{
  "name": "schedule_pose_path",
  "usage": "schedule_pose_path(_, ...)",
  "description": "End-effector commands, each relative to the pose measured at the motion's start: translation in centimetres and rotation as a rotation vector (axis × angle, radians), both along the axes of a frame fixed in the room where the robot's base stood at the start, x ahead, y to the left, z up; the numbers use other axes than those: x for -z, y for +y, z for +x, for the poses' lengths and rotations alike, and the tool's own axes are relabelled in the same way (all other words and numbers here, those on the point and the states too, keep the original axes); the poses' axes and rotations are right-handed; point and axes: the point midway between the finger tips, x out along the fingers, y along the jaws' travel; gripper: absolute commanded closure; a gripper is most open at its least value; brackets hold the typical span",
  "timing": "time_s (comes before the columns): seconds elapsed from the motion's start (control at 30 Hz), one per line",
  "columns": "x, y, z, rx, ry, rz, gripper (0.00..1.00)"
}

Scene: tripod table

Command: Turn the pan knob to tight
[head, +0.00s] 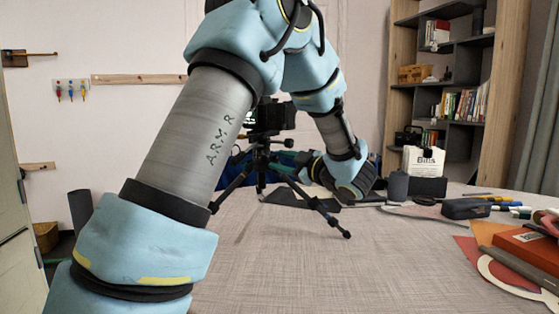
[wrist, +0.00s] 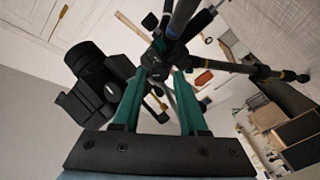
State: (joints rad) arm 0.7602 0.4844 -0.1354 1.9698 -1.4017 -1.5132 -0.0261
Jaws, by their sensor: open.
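The black tripod (head: 262,160) stands on the table with a camera (head: 270,116) on top, partly behind my arm. In the wrist view the tripod's head (wrist: 155,60) is close ahead, with the camera (wrist: 92,72) to its left and tripod legs (wrist: 225,62) to the right. My gripper (wrist: 160,73) has two green fingers, open, with their tips at the tripod head and dark head parts showing between them. I cannot tell whether they touch it. In the head view a finger shows beside the tripod, just right of its column. The pan knob is too small and dark to pick out clearly.
A grey cylinder (head: 397,186), a black box (head: 428,187) and a dark case (head: 466,208) stand at the table's right back. Pens, papers and a red box (head: 527,246) lie at the right. The table's front middle is clear. A shelf (head: 440,75) stands behind.

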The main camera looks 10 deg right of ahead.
Motion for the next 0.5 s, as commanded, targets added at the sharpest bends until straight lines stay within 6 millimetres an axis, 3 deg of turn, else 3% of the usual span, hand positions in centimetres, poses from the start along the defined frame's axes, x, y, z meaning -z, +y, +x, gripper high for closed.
schedule_pose_path(0.4,0.03,0.52,0.92,0.001,0.001,0.000,0.58)
schedule_pose_path(0.5,0.03,0.51,0.92,0.001,0.001,0.000,0.67)
